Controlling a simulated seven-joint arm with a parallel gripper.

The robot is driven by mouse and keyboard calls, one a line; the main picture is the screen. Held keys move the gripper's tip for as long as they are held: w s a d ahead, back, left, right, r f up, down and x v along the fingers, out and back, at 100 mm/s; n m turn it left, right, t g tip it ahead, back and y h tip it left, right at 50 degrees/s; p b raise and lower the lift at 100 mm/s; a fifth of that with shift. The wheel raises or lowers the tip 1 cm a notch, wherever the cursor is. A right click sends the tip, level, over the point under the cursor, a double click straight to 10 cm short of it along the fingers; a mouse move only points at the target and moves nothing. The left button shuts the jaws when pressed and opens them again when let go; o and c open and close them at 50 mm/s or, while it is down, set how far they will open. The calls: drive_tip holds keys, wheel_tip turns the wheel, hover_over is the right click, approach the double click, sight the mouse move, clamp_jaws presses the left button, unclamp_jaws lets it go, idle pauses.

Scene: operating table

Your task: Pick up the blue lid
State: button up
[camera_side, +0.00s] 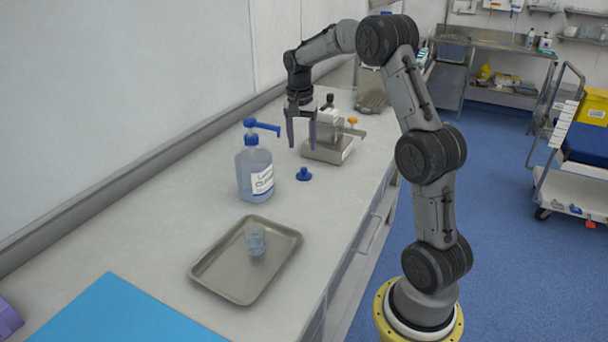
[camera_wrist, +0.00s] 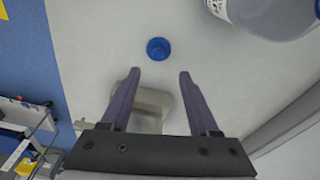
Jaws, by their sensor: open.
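The blue lid (camera_side: 303,174) is a small round cap with a knob, lying on the pale counter to the right of the pump bottle. It also shows in the wrist view (camera_wrist: 158,48), beyond the fingertips and roughly centred between them. My gripper (camera_side: 302,142) is open and empty, pointing down above the counter. In the wrist view its two purple-grey fingers (camera_wrist: 160,74) are spread apart with nothing between them at the tips. The lid is apart from both fingers.
A pump bottle (camera_side: 254,172) stands close to the lid. A grey metal device (camera_side: 330,152) stands just behind it. A metal tray (camera_side: 217,278) holds a small clear cup (camera_side: 255,239). A blue sheet (camera_side: 118,312) lies at the near end. The counter (camera_side: 312,217) between tray and lid is clear.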

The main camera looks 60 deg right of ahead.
sight(304, 168)
drive_tip(key=f, duration=0.8)
drive_tip(key=shift+s+d+f, duration=0.1)
drive_tip(key=shift+d, duration=0.3)
drive_tip(key=shift+c, duration=0.2)
clamp_jaws()
